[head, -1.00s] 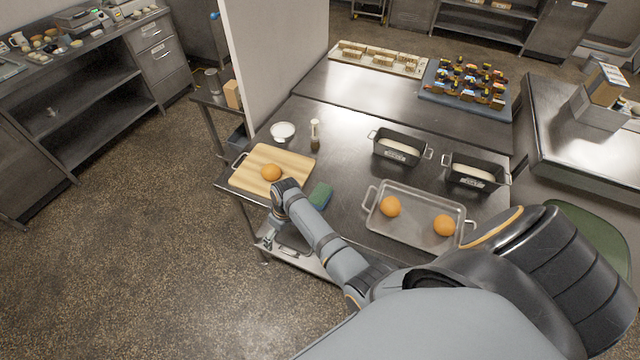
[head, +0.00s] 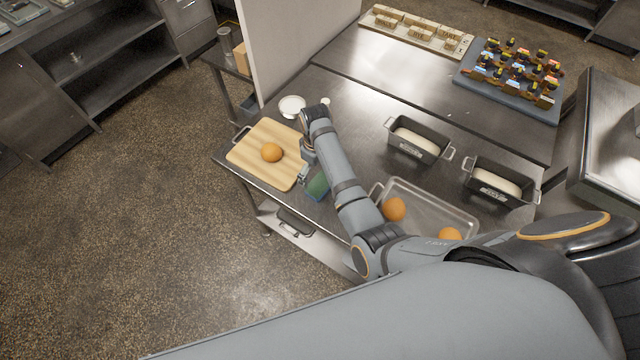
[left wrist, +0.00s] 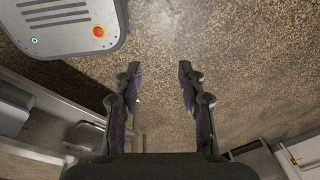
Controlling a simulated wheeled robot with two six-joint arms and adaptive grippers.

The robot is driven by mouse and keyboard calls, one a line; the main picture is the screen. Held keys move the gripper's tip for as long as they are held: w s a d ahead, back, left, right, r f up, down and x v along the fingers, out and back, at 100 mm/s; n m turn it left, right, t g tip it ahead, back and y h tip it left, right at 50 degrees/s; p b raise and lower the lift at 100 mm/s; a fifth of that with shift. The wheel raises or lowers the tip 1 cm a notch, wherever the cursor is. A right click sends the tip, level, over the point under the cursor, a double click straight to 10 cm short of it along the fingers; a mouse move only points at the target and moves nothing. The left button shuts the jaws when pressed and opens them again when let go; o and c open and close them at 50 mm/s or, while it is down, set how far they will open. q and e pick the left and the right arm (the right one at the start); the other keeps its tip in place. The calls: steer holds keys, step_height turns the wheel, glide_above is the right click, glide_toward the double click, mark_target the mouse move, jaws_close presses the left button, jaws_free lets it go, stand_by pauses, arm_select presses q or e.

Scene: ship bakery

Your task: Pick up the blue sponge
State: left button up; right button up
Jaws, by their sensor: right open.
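The sponge (head: 318,187) lies on the steel table just right of the cutting board, with a green top and a bluish side. My right arm partly covers it in the head view. My right gripper (head: 304,179) points down between the board and the sponge, close to the sponge's left side. It is open, and I cannot tell whether it touches the sponge. My left gripper (left wrist: 160,68) is open and empty above the floor in the left wrist view.
The cutting board (head: 243,159) carries an orange round thing (head: 271,152). A white bowl (head: 291,105) stands behind. A metal tray (head: 432,206) with orange round things and two loaf tins (head: 417,149) (head: 497,188) stand to the right. A white partition (head: 290,45) rises at the back left.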

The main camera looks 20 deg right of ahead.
mark_target(319, 184)
steer(key=shift+w+d+f, duration=0.1)
steer(key=shift+d+f, duration=0.1)
steer(key=shift+f, duration=0.2)
steer(key=shift+d+f, duration=0.15)
steer(key=shift+s+d+f+p, duration=0.1)
steer(key=shift+s+f+p, duration=0.15)
steer(key=shift+f+p, duration=0.5)
steer(key=f, duration=0.3)
steer(key=shift+s, duration=0.2)
arm_select(q)
steer(key=shift+w+d+r, duration=0.35)
steer(key=shift+w+r, duration=0.05)
steer(key=shift+r, duration=0.15)
steer(key=shift+w+d+r, duration=0.35)
steer(key=shift+r, duration=0.15)
arm_select(e)
steer(key=shift+w+f, duration=0.1)
steer(key=shift+f, duration=0.25)
arm_select(q)
steer(key=shift+s, duration=0.1)
arm_select(e)
steer(key=c, duration=0.5)
